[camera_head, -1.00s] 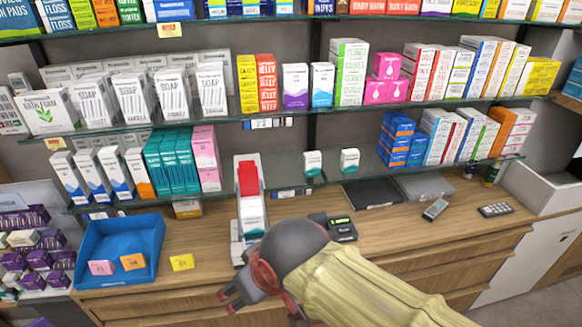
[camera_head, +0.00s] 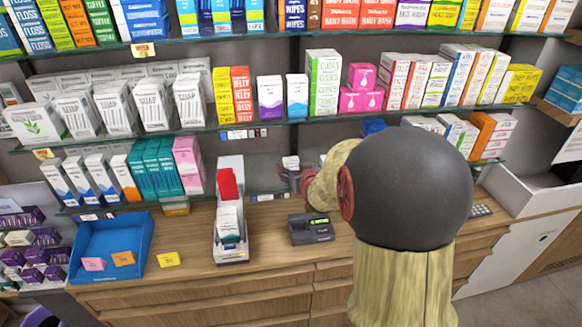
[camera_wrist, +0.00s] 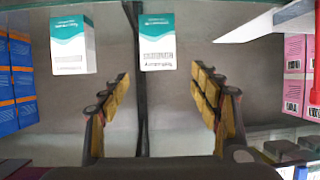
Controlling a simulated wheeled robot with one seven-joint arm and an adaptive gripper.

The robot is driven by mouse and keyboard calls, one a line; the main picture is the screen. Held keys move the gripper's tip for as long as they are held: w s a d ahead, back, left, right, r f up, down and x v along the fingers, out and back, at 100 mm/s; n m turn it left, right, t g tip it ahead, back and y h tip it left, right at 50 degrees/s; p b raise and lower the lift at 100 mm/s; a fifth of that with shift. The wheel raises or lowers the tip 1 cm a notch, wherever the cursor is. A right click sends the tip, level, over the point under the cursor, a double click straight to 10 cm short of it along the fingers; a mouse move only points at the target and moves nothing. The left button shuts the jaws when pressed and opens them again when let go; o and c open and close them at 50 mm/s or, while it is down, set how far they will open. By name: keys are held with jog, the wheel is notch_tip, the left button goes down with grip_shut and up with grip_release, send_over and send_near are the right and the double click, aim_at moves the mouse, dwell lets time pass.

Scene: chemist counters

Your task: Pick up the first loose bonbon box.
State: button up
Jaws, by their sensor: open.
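Two small white boxes with a teal band stand apart on the lower glass shelf, and I take them for the loose bonbon boxes; their print is too small to read. In the wrist view, which looks upside down, one box (camera_wrist: 157,42) lies ahead between my finger lines, and the other box (camera_wrist: 73,43) is to the left, outside them. My gripper (camera_wrist: 160,80) is open and empty, its fingertips short of the box. In the head view my gripper (camera_head: 294,178) is at the shelf front by the first box (camera_head: 290,162). My arm hides the second box there.
Blue boxes (camera_wrist: 22,80) and pink boxes (camera_wrist: 295,65) flank the space in the wrist view. A white holder with a red card (camera_head: 227,184) and a card terminal (camera_head: 311,228) stand on the counter below. A blue tray (camera_head: 128,238) is at left. The upper shelf (camera_head: 260,125) runs above.

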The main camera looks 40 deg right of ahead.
aim_at(291, 160)
jog(key=shift+x, duration=3.6)
jog(key=shift+d+r, duration=0.1)
jog(key=c, duration=0.3)
jog(key=c, duration=0.9)
